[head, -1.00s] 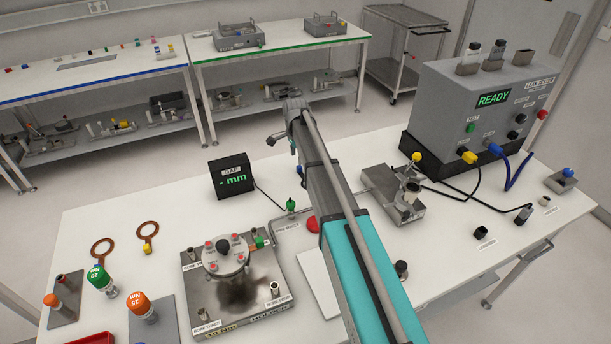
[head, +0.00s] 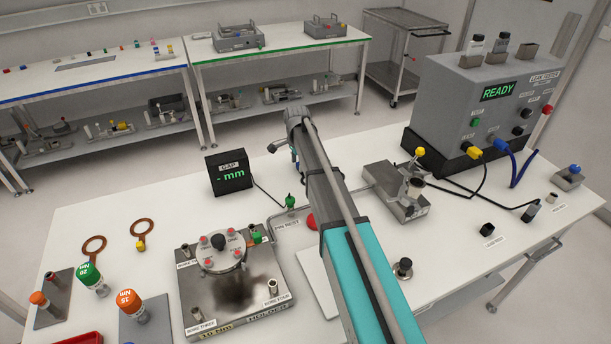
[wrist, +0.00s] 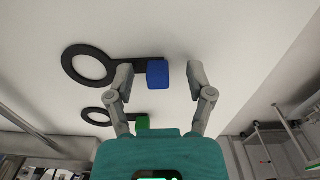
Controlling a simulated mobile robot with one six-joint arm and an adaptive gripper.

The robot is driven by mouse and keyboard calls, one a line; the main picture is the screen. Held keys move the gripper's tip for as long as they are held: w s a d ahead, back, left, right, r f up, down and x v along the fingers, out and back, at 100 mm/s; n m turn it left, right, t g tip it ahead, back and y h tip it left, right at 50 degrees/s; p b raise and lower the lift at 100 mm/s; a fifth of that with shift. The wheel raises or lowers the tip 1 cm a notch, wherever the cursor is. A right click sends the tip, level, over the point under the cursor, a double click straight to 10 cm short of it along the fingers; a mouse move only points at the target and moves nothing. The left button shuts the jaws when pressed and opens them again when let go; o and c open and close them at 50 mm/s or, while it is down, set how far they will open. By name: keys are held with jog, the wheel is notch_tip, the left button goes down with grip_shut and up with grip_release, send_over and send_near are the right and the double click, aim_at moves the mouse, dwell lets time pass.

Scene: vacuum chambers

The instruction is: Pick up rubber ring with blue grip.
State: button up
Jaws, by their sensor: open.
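The rubber ring (wrist: 90,67) is black, with a dark handle ending in a blue grip (wrist: 158,75). In the wrist view it lies on the white surface. My gripper (wrist: 160,70) is open, its fingers on either side of the blue grip in the picture. The left finger crosses in front of the dark handle, closer to the grip than the right finger. I see no contact and cannot tell the height of the fingers over the surface. In the head view my arm hides the ring and most of my gripper.
A second black ring with a green grip (wrist: 142,122) lies nearby. On the table, copper rings (head: 143,230) lie left, a metal holder plate (head: 205,299) in front, a gap display (head: 229,173) behind, and a leak tester (head: 470,100) stands at the right.

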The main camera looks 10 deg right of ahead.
jog(key=shift+f, duration=0.2)
dwell(0.5)
grip_shut()
